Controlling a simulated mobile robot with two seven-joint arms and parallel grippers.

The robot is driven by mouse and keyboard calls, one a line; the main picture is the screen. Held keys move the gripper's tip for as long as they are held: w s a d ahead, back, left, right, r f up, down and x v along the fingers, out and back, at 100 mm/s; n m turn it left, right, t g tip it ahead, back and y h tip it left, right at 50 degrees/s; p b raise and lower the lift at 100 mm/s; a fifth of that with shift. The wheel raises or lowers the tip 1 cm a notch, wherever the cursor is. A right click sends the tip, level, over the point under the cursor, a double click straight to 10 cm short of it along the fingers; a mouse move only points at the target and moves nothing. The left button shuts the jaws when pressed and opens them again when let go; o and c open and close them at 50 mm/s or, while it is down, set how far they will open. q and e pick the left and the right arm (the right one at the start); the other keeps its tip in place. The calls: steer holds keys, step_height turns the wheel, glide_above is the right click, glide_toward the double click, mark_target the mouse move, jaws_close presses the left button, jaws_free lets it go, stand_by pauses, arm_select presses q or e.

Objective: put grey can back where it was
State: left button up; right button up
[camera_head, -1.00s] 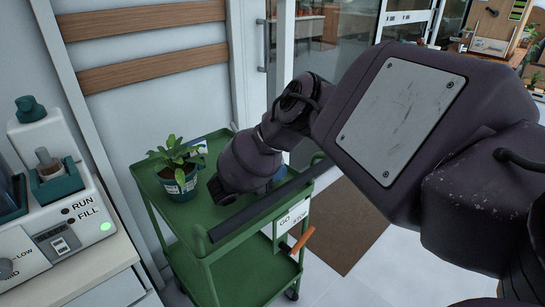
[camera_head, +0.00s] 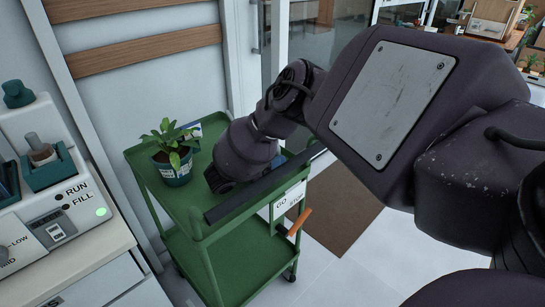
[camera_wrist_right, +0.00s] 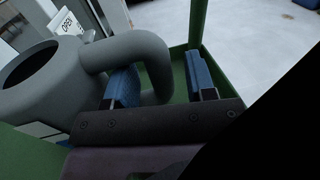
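The grey can (camera_wrist_right: 35,85) is a watering can with a round open top and a thick looped handle (camera_wrist_right: 150,50), seen at the left of the right wrist view. My right gripper (camera_wrist_right: 162,68) has its two blue fingers apart at the handle. One finger is inside the handle loop and the other is outside it, with a gap showing between the handle and the outer finger. In the head view my right wrist reaches over the green cart (camera_head: 207,216) and hides the can. My left gripper is not in view.
A potted plant (camera_head: 173,163) stands on the cart's top, left of my right wrist, with a small blue and white card (camera_head: 191,130) behind it. A white machine (camera_head: 60,200) with RUN and FILL labels is at the left. An orange handle (camera_head: 300,222) sticks out from the cart.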

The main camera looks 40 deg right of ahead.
steer(key=shift+f+b, duration=0.3)
steer(key=shift+b, duration=0.05)
steer(key=a, duration=0.2)
steer(key=a+r+p, duration=0.1)
steer(key=a, duration=0.2)
steer(key=shift+w+a, duration=0.1)
steer(key=shift+w, duration=0.1)
steer(key=a, duration=0.3)
steer(key=a+p, duration=0.1)
steer(key=shift+w+a+f, duration=0.15)
steer(key=shift+w+f, duration=0.05)
steer(key=shift+w, duration=0.05)
steer(key=shift+a+f, duration=0.1)
steer(key=shift+a, duration=0.55)
